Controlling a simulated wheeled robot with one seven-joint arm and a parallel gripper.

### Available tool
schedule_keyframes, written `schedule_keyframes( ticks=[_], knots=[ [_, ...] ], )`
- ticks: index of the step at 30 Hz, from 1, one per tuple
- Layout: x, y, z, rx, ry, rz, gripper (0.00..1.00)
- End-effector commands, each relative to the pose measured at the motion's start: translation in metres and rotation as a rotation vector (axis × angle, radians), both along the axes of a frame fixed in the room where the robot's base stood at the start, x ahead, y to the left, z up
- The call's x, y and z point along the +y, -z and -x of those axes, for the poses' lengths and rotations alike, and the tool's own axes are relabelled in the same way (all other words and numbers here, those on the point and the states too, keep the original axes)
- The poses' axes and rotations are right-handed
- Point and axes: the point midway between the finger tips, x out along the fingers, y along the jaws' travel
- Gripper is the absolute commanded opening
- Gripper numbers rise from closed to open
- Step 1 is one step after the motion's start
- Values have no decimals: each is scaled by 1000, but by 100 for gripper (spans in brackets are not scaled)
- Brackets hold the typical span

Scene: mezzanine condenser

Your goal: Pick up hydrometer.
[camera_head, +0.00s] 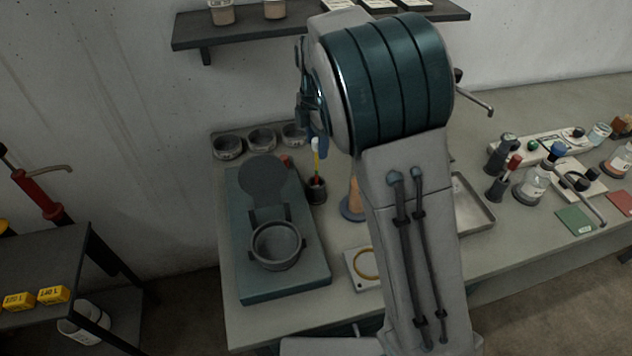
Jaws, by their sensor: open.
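My arm fills the middle of the head view and hides part of the bench. The visible part of my gripper (318,138) is at the left edge of the arm, above the bench; it is open, and its fingers are mostly hidden. No hydrometer can be made out with certainty. A thin upright item with a yellow and white upper part (316,153) stands in a small dark cup (316,190), just below my gripper. I cannot tell whether it is the hydrometer, or whether the fingers are around it or apart from it.
A green-grey unit with an open round lid and pot (276,246) stands left of the cup. Three dark bowls (261,139) are behind it. An orange cone on a blue base (354,200) and a yellow ring on a pale plate (367,264) are close to my arm. A metal tray (473,205) is right.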

Motion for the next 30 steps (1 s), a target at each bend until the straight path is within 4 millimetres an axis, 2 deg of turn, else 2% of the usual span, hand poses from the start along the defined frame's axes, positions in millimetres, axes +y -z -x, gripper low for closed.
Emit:
schedule_keyframes(
  ticks=[3, 6, 14, 18, 19, 30],
  knots=[
    [0, 17, 1, 4, -1, 2, 45],
    [0, 26, 0, 1, -1, 0, 45],
    [0, 29, 0, -1, 0, 0, 45],
    [0, 29, 0, -1, 0, 0, 6],
    [0, 29, 0, -1, 0, 0, 0],
    [0, 23, -1, -3, -1, -1, 0]
  ],
)
